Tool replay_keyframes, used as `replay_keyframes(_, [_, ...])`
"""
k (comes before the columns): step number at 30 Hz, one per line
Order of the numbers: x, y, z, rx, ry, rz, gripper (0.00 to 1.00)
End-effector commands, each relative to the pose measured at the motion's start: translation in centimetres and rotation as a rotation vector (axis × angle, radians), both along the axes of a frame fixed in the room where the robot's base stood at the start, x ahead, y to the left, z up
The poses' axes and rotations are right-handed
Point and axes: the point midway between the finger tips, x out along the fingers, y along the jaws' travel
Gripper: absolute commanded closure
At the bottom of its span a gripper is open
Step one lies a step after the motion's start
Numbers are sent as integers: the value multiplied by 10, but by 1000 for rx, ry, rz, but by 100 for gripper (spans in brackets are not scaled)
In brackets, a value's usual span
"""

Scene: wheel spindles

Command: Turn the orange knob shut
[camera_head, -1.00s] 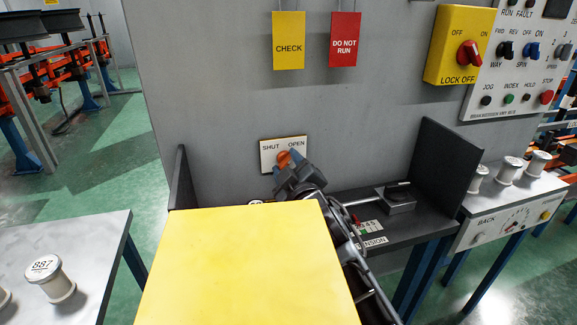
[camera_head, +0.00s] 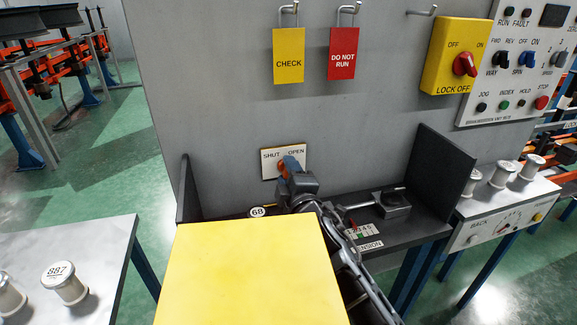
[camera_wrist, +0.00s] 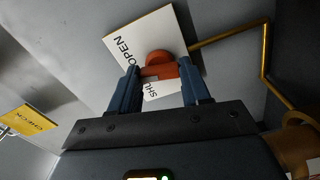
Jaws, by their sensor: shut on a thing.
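The orange knob (camera_head: 281,166) sits on a white plate (camera_head: 270,155) marked SHUT on the left and OPEN on the right, on the grey wall. My gripper (camera_head: 288,167) is at the knob in the head view, its blue fingers hiding much of it. In the wrist view my gripper (camera_wrist: 160,84) has a blue finger on each side of the orange knob (camera_wrist: 165,66), shut on it. The plate (camera_wrist: 140,40) appears turned there, with OPEN readable and SHUT partly hidden. The knob's exact pointing direction is hard to tell.
A black shelf (camera_head: 345,210) with dark side panels lies below the plate. A yellow panel (camera_head: 250,270) fills the near middle. CHECK (camera_head: 289,55) and DO NOT RUN (camera_head: 342,53) tags hang above. A brass pipe (camera_wrist: 235,34) runs beside the plate.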

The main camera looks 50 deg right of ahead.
Motion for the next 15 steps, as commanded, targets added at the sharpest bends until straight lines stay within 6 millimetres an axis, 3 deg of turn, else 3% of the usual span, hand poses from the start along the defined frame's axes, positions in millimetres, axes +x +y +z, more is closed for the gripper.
replay_keyframes(15, [0, 1, 1, -405, 276, 3, 84])
